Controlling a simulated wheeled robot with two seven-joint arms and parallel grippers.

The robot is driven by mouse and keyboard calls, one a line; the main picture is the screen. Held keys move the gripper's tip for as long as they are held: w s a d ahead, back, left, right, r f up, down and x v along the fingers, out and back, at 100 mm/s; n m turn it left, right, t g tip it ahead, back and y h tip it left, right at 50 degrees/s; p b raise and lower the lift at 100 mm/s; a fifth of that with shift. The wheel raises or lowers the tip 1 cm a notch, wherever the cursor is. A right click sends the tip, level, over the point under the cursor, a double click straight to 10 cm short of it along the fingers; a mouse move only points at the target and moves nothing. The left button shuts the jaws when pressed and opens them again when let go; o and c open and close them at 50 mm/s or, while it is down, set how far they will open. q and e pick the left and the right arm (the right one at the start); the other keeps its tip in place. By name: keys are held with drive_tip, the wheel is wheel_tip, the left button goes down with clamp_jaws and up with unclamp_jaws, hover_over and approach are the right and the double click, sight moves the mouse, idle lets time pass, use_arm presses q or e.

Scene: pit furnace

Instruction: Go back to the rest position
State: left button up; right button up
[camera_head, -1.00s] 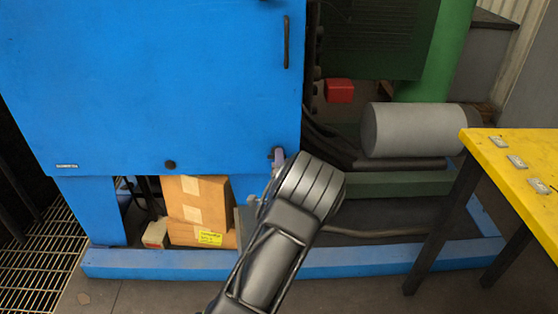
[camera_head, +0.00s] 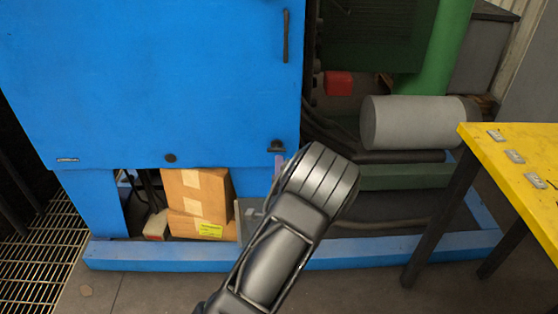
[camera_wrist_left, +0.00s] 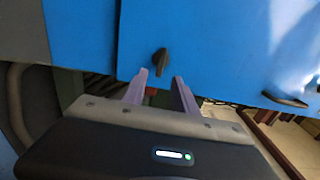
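My left gripper (camera_wrist_left: 158,88) shows in the left wrist view with its two purple fingers apart and nothing between them. In the head view my left arm comes up from the bottom, and its wrist hides most of the left gripper (camera_head: 279,166). It is in front of the blue cabinet (camera_head: 150,80), near the lower right corner of its door. A small dark knob (camera_head: 277,147) on the door is just above the fingers; in the wrist view a dark knob (camera_wrist_left: 160,61) shows beyond the fingertips, apart from them. My right gripper is not in view.
A yellow table (camera_head: 520,160) stands at the right. Cardboard boxes (camera_head: 198,190) sit under the cabinet at the left. A grey cylinder (camera_head: 412,123) lies behind, right of the wrist. A blue base rail (camera_head: 160,256) runs along the floor.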

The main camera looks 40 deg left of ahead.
use_arm(q)
drive_tip(key=shift+s+d, duration=0.1)
drive_tip(key=shift+s, duration=0.05)
idle(0.5)
drive_tip(key=s+d+f+n+g+h, duration=0.2)
drive_tip(key=d+f+n+g+h, duration=0.25)
drive_tip(key=f, duration=0.65)
drive_tip(key=s+d+f+n+g+h, duration=0.65)
drive_tip(key=s+d+f, duration=1.1)
drive_tip(key=d, duration=0.35)
drive_tip(key=s+d+r+n+g+h, duration=0.1)
drive_tip(key=s+d+r+g+h, duration=0.2)
drive_tip(key=s+d, duration=0.8)
wheel_tip(320, 180, up, 19)
drive_tip(key=h+p, duration=0.1)
drive_tip(key=p, duration=1.9)
drive_tip(key=shift+w+n+p, duration=0.2)
drive_tip(key=shift+n+p, duration=0.1)
drive_tip(key=shift+a, duration=0.1)
